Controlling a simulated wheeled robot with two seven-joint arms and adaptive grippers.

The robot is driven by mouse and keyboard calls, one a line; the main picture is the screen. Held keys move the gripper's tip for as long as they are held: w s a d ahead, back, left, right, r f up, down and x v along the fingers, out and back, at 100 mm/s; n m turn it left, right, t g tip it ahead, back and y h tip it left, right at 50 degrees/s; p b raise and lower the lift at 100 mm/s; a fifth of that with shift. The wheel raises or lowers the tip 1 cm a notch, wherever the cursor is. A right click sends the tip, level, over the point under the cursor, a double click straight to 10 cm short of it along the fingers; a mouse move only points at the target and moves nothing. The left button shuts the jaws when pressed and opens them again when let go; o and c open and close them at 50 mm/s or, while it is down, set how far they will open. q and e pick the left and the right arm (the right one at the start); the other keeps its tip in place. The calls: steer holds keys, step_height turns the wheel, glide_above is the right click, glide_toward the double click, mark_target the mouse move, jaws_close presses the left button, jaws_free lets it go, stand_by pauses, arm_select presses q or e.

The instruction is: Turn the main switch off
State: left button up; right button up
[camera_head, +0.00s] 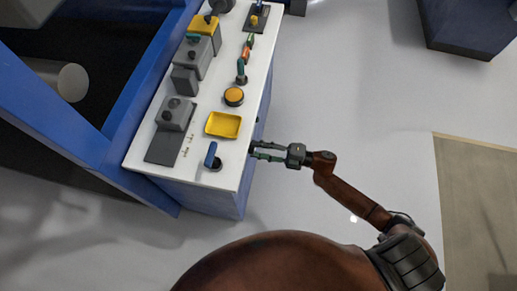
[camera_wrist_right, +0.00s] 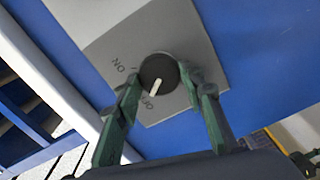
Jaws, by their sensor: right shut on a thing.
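The main switch is a round black knob (camera_wrist_right: 160,68) with a white pointer line on a grey plate (camera_wrist_right: 190,30) in the right wrist view. The plate is marked ON and OFF, and the pointer is directed at the OFF lettering. My right gripper (camera_wrist_right: 161,84) has its green fingers on either side of the knob and is shut on it. In the head view my right gripper (camera_head: 253,150) reaches the right side of the white-topped workbench, near its front end. The switch is hidden there. My left gripper is not in view.
The white bench top (camera_head: 217,95) holds a yellow tray (camera_head: 223,124), a blue-handled item (camera_head: 210,154), an orange button (camera_head: 234,96) and grey devices (camera_head: 175,113). A blue frame (camera_head: 70,125) stands left. The floor (camera_head: 340,95) to the right is clear.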

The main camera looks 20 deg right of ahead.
steer(key=shift+f, duration=0.1)
steer(key=o, duration=1.2)
steer(key=shift+c, duration=0.2)
steer(key=shift+d, duration=0.1)
steer(key=v, duration=1.2)
